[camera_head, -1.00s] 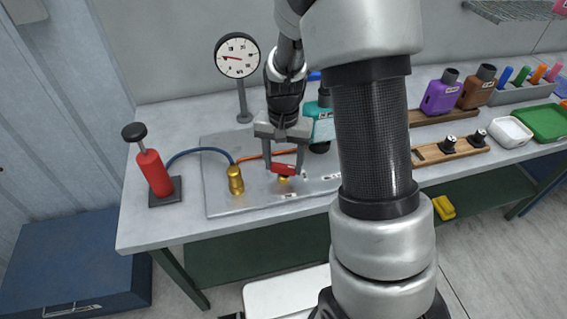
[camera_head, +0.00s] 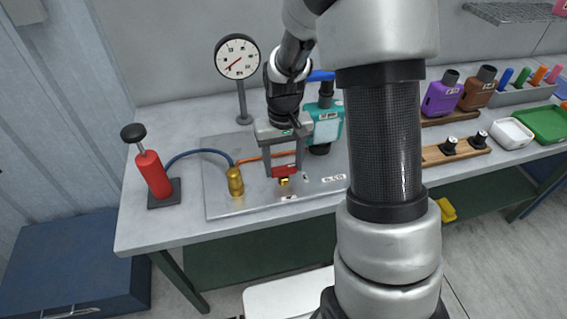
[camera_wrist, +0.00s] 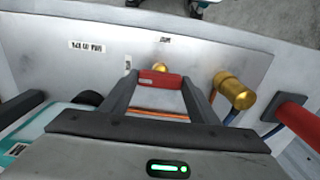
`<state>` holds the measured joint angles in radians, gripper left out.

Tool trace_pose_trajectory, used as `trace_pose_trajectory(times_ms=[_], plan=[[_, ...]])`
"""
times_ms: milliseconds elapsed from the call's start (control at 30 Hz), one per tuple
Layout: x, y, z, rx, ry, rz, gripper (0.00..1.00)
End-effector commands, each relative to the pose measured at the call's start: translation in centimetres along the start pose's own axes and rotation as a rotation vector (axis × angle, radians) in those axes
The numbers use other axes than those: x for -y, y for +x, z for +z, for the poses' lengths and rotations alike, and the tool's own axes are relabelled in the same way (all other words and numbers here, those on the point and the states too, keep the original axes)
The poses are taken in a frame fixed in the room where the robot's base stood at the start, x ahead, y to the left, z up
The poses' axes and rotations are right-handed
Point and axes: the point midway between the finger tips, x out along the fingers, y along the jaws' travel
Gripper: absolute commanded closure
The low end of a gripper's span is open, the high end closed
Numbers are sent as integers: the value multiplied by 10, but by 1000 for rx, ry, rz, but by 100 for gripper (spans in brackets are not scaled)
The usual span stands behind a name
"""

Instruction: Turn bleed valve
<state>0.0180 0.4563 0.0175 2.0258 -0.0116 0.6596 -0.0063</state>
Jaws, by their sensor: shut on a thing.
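The bleed valve has a red handle (camera_head: 284,171) on a small brass body (camera_head: 284,182), at the front of a metal plate (camera_head: 225,205) on the bench. My gripper (camera_head: 284,167) comes down from above, with one finger at each end of the handle, and is shut on it. The wrist view shows the red handle (camera_wrist: 160,80) held between the fingers, with a bit of brass just beyond it. An orange hose (camera_head: 258,157) runs behind the fingers. The dial gauge (camera_head: 237,56) stands at the back, its needle pointing to the lower left.
Left of my gripper stand a brass fitting (camera_head: 235,181) and a red hand pump (camera_head: 154,174) with a blue hose (camera_head: 200,151). A teal muffler-like canister (camera_head: 324,126) stands close behind on the right. Purple (camera_head: 440,96) and brown canisters are farther right. My arm hides part of the bench.

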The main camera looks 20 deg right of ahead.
Motion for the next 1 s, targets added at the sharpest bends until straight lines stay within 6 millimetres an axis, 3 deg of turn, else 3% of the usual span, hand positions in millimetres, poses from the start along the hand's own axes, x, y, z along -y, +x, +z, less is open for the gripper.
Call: trace_pose_trajectory(times_ms=[300, 333, 433, 767, 867, 1000], plan=[[0, -1, 0, -1, -6, 1, 68], [0, -1, 0, -1, -6, 1, 40], [0, -1, 0, -1, -5, 1, 27], [0, -3, 0, -1, -2, 1, 27], [0, -13, -1, -3, -2, 1, 27], [0, -41, -2, -6, -3, 1, 27]])
